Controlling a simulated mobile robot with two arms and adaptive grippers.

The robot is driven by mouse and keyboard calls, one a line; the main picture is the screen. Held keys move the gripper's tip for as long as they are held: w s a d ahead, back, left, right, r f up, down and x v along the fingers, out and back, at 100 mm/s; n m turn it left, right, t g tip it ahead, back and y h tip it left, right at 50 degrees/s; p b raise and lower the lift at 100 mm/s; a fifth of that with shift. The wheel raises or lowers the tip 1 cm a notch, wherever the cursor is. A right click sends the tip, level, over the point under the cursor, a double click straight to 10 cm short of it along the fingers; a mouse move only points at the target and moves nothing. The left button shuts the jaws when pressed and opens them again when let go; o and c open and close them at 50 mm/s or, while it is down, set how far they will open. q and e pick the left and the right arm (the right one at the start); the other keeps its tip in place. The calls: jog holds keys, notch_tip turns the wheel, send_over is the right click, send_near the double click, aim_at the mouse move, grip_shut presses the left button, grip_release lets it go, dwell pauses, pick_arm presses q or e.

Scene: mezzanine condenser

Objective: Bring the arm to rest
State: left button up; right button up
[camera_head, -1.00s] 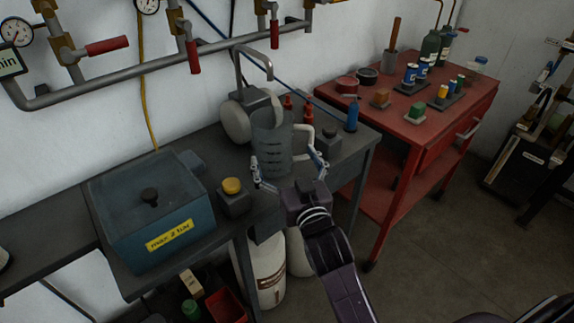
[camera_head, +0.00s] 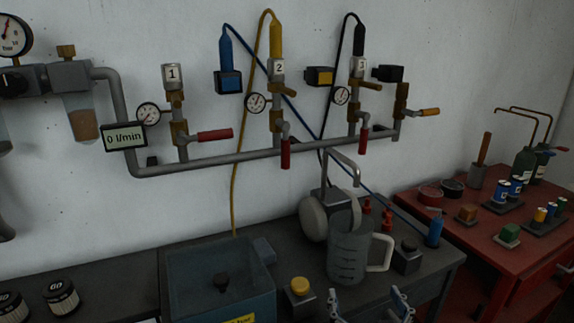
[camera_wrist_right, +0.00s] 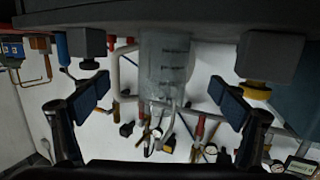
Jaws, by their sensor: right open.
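My right gripper (camera_head: 368,304) shows at the bottom edge of the head view, with only its two fingertips in frame. It is open, and its fingers stand wide apart in the right wrist view (camera_wrist_right: 166,100). A clear measuring jug (camera_head: 347,256) with a pale handle stands upright on the dark bench, under a bent metal spout (camera_head: 345,166). The jug also shows upside down between the fingers in the right wrist view (camera_wrist_right: 167,62), apart from them and farther off. Nothing is held. The rest of my right arm is out of the head view. My left gripper is not in view.
A small dark block (camera_head: 406,258) and blue bottle (camera_head: 435,228) stand right. A red cart (camera_head: 470,240) is farther right. Pipes and valves (camera_head: 250,157) line the wall.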

jog(key=s+f+n+g+y, duration=0.1)
jog(key=s+f+g, duration=0.5)
jog(key=s+f, duration=0.6)
jog(key=s+f+n+g, duration=0.1)
jog(key=s+f+g, duration=0.6)
jog(key=s, duration=0.8)
notch_tip(320, 180, down, 26)
jog(key=s+g, duration=0.1)
jog(key=s, duration=0.1)
jog(key=s+d+f, duration=0.2)
jog(key=s+f, duration=0.6)
jog(key=s+d+f+g, duration=0.1)
jog(key=s+f, duration=0.8)
jog(key=shift+s+d+n, duration=0.2)
jog(key=shift+d+n, duration=0.15)
jog(key=shift+n, duration=0.05)
